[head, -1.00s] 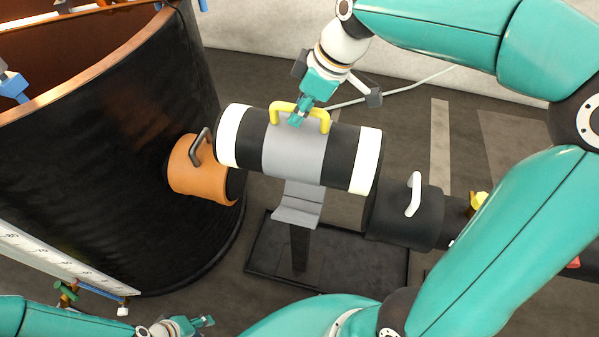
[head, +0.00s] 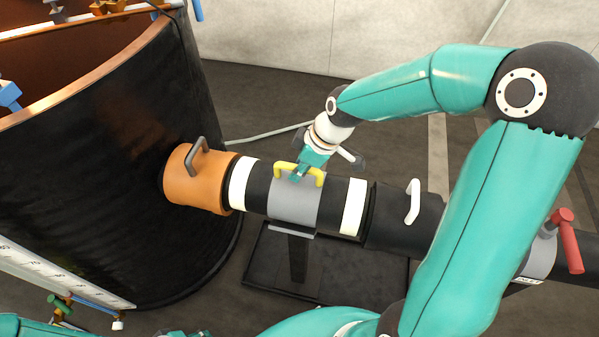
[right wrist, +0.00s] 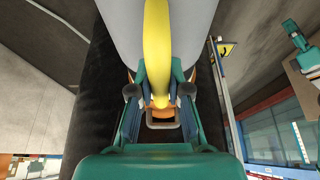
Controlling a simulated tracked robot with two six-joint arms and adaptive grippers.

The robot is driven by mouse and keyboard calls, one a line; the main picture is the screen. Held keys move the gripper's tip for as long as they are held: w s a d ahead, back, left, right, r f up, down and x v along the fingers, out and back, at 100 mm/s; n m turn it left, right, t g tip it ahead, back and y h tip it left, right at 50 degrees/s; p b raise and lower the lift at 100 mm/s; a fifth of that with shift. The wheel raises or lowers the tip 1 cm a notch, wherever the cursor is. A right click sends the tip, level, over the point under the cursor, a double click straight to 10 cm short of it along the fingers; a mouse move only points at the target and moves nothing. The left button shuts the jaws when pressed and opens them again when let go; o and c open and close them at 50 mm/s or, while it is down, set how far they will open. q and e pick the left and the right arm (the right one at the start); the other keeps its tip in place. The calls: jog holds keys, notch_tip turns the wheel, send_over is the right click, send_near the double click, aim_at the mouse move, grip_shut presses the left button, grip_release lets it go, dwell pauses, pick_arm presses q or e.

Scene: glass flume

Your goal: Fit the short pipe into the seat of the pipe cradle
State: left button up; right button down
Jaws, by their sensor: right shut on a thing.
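The short pipe (head: 333,201) is black with white end bands, a grey middle band and a yellow handle (head: 318,178). It lies nearly level, directly above the pipe cradle (head: 298,258), whose grey seat is mostly hidden beneath it. Only a thin grey edge shows under the band, so I cannot tell whether the pipe touches the seat. My right gripper (head: 299,172) is shut on the yellow handle from above. The right wrist view shows its fingers (right wrist: 159,98) on both sides of the handle (right wrist: 157,45). Only a sliver of my left gripper (head: 172,333) shows at the bottom edge.
An orange collar (head: 196,184) with a dark handle joins the big black tank (head: 95,170) left of the pipe. A black sleeve (head: 390,225) with a white handle lies close at its right. A red-handled valve (head: 567,240) is farther right.

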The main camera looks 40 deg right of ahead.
jog(key=shift+f, duration=0.9)
jog(key=c, duration=1.1)
grip_release()
jog(key=v, duration=1.2)
jog(key=shift+p, duration=0.3)
